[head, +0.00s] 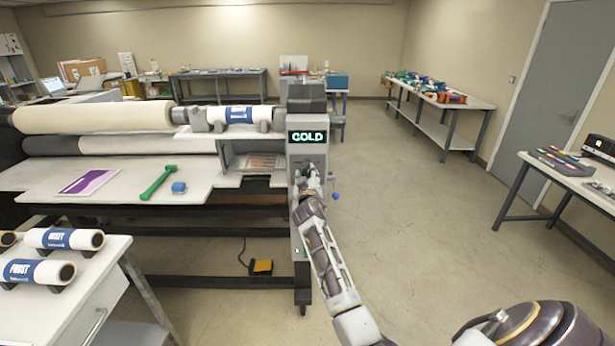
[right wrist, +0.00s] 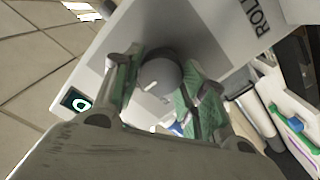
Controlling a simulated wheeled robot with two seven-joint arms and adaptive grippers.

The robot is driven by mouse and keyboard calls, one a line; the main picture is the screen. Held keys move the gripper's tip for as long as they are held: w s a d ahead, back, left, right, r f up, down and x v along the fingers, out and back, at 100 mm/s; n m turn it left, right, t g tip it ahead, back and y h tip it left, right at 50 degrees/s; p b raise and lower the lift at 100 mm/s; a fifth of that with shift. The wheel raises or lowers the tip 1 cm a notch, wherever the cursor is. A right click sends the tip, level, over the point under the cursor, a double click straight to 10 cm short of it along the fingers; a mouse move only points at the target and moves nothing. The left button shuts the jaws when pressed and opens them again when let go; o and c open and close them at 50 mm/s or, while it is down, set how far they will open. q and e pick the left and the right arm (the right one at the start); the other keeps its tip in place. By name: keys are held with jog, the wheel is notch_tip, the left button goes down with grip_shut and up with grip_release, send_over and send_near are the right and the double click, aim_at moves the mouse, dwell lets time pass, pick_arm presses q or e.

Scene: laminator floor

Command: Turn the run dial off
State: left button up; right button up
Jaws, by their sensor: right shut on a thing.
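The run dial (right wrist: 160,76) is a round grey knob with a white pointer line, on the grey panel of the laminator's end housing (head: 307,160). In the right wrist view my right gripper (right wrist: 163,84) has its green-padded fingers on both sides of the dial, shut on it. In the head view my right gripper (head: 308,182) is at the front of the housing, below the lit COLD display (head: 307,136), and hides the dial. A small dark display with a lit green ring (right wrist: 78,102) shows beside the dial's panel. My left gripper is not in view.
A blue knob (head: 336,196) sticks out right of the housing. A green tool (head: 158,183) and a small blue block (head: 179,188) lie on the laminator table. A yellow foot pedal (head: 260,267) is on the floor. The floor on the right is clear.

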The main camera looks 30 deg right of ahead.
jog(key=shift+n, duration=0.4)
jog(key=o, duration=1)
jog(key=shift+v, duration=6.05)
jog(key=shift+d, duration=0.1)
